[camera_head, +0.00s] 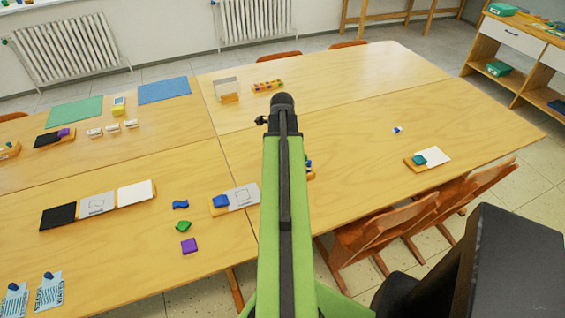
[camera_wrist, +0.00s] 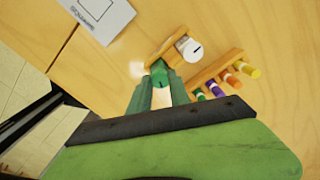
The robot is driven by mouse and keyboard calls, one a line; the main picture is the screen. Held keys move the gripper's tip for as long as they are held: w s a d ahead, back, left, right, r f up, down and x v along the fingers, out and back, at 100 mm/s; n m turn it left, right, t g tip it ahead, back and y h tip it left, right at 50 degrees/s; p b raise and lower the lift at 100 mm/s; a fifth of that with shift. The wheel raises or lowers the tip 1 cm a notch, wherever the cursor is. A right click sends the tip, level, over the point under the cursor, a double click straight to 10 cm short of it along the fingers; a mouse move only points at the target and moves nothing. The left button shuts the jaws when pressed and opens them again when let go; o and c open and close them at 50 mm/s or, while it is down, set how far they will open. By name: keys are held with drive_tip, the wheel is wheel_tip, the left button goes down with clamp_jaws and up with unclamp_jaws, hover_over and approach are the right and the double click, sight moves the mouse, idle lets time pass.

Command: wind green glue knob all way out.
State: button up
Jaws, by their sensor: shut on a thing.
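In the wrist view a green glue knob (camera_wrist: 160,71) sits at the tips of my gripper (camera_wrist: 160,80), whose two green fingers are closed on it. The knob is next to a small wooden holder (camera_wrist: 168,40), which also carries a white cylinder (camera_wrist: 190,49) with a dark mark on its end. How far the knob is wound out cannot be told, as the fingers cover part of it. In the head view my arm hides the gripper and the knob.
A wooden rack (camera_wrist: 216,67) with several coloured sticks stands close to the right of the fingers. A white card (camera_wrist: 103,14) lies upper left. In the head view, chairs (camera_head: 395,225) stand along the table's front edge; the right tabletop (camera_head: 350,110) is largely clear.

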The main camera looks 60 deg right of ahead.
drive_tip(key=m, duration=0.5)
drive_tip(key=shift+m, duration=0.4)
drive_tip(key=m, duration=0.5)
drive_tip(key=o, duration=1.6)
drive_tip(key=shift+o, duration=0.2)
drive_tip(key=n, duration=1.1)
drive_tip(key=shift+n, duration=0.3)
